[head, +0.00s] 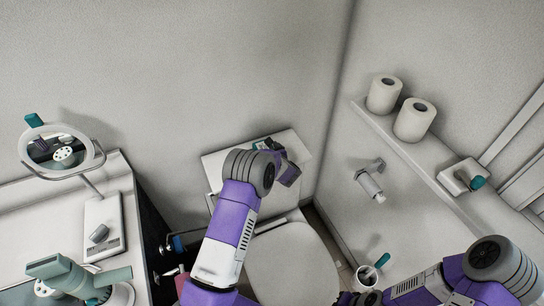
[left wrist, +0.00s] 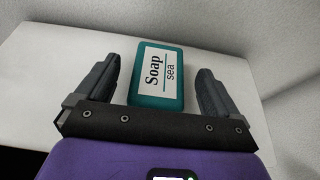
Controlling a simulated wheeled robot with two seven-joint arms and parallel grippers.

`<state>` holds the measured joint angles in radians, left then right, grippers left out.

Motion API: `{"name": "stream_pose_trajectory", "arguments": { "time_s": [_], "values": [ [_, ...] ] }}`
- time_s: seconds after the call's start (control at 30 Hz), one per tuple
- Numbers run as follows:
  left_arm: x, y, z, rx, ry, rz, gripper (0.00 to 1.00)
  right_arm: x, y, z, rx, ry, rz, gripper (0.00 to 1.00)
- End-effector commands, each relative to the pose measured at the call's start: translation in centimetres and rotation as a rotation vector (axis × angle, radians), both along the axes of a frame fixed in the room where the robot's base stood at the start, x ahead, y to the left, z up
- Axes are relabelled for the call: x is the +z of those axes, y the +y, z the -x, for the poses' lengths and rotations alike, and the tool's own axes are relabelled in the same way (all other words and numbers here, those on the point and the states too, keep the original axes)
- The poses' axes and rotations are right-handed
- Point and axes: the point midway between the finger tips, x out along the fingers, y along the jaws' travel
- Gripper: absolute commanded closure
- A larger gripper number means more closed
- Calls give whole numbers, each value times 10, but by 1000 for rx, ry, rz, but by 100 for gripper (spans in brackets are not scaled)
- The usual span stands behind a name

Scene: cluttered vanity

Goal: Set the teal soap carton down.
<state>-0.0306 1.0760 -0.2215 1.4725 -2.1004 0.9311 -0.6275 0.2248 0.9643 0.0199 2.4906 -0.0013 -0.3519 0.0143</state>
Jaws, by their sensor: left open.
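The teal soap carton (left wrist: 157,76), with a white "Soap sea" label, lies flat on the white toilet tank lid (left wrist: 60,60) in the left wrist view. My left gripper (head: 287,168) is over the tank lid. In the left wrist view its fingers are spread on either side of the carton, with a gap at each side. My right gripper (head: 355,298) is at the bottom edge of the head view, mostly cut off, so its jaws are unclear.
The toilet seat lid (head: 295,265) is in front of the tank. A vanity with a round mirror (head: 60,150) and a teal-handled item is at the left. Two paper rolls (head: 384,94) stand on a ledge at the right. A brush pot (head: 367,277) is near my right arm.

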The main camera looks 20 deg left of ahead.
Motion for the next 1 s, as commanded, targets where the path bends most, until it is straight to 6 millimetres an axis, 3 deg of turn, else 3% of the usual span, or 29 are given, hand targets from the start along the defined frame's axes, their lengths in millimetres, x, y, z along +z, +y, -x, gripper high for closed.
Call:
{"name": "stream_pose_trajectory", "arguments": {
  "time_s": [0.33, 0.67, 0.77, 0.83, 0.97, 1.0],
  "values": [
    [27, -48, 42, -2, 0, 0, 5, 7, 0, 0, 0, 0, 0, 100],
    [31, -60, 56, 5, 5, 8, 5, 8, 0, 0, 0, 0, 0, 100],
    [11, -57, 71, 50, 47, 76, 5, 8, 0, 0, 0, 0, 0, 100],
    [-16, -57, 94, 117, 102, 176, 5, 8, 0, 0, 0, 0, 0, 100],
    [-77, -70, 163, 325, 227, 448, 5, 8, 0, 0, 0, 0, 0, 100],
    [-94, -79, 188, 407, 262, 543, 5, 8, 0, 0, 0, 0, 0, 100]
  ]
}}
